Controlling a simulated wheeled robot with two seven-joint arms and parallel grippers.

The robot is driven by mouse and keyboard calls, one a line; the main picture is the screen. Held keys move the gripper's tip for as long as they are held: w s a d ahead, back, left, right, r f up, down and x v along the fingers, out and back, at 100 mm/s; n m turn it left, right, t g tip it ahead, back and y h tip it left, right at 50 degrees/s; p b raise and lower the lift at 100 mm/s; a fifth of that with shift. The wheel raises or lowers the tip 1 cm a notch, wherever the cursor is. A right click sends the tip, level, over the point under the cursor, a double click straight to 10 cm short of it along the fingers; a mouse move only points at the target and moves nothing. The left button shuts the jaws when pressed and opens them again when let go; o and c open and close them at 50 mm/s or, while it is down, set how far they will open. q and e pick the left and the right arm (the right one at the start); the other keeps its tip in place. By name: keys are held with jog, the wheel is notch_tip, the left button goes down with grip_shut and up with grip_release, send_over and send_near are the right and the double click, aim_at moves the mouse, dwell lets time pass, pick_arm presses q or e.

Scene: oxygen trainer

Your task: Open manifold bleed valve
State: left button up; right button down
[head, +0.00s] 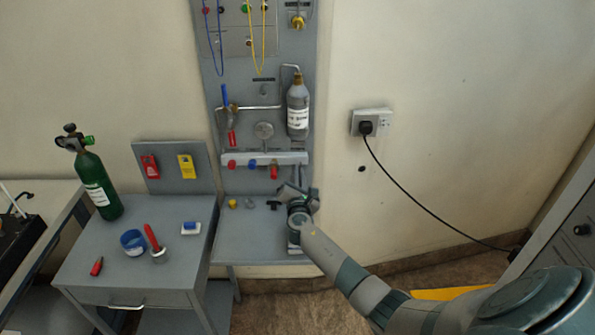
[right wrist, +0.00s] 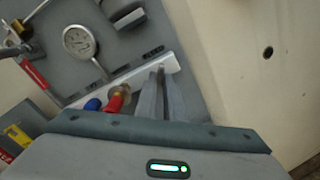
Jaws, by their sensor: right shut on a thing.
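The pale manifold bar (head: 262,160) runs across the grey panel, with red and blue knobs and a hanging red handle (head: 274,172) on it. In the right wrist view the manifold (right wrist: 130,80) slants up to the right, with a blue knob (right wrist: 92,104) and a red handle (right wrist: 117,101) left of my fingers. My right gripper (head: 300,181) is at the manifold's right end; its two fingers (right wrist: 158,72) are close together there. They are shut on a small part, apparently the bleed valve, which the fingers almost wholly hide. My left gripper is out of view.
A pressure gauge (head: 264,130) and a grey bottle (head: 298,108) are above the manifold. A shelf (head: 262,232) with small parts is below. A side table (head: 120,278) at left holds a green cylinder (head: 98,185). A plugged cable (head: 420,200) hangs at right.

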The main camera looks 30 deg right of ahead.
jog(key=shift+s+f+n+p, duration=0.1)
jog(key=shift+n+p, duration=0.7)
jog(key=shift+n, duration=1)
jog(key=shift+f+n+p, duration=0.1)
jog(key=shift+n+p, duration=0.7)
jog(key=shift+n, duration=1)
jog(key=c, duration=1.9)
grip_release()
jog(key=shift+d, duration=0.1)
jog(key=shift+o, duration=0.2)
jog(key=shift+r, duration=0.1)
jog(key=b+v, duration=0.2)
jog(key=v, duration=1.5)
jog(key=shift+s+b, duration=0.15)
jog(key=shift+b, duration=0.2)
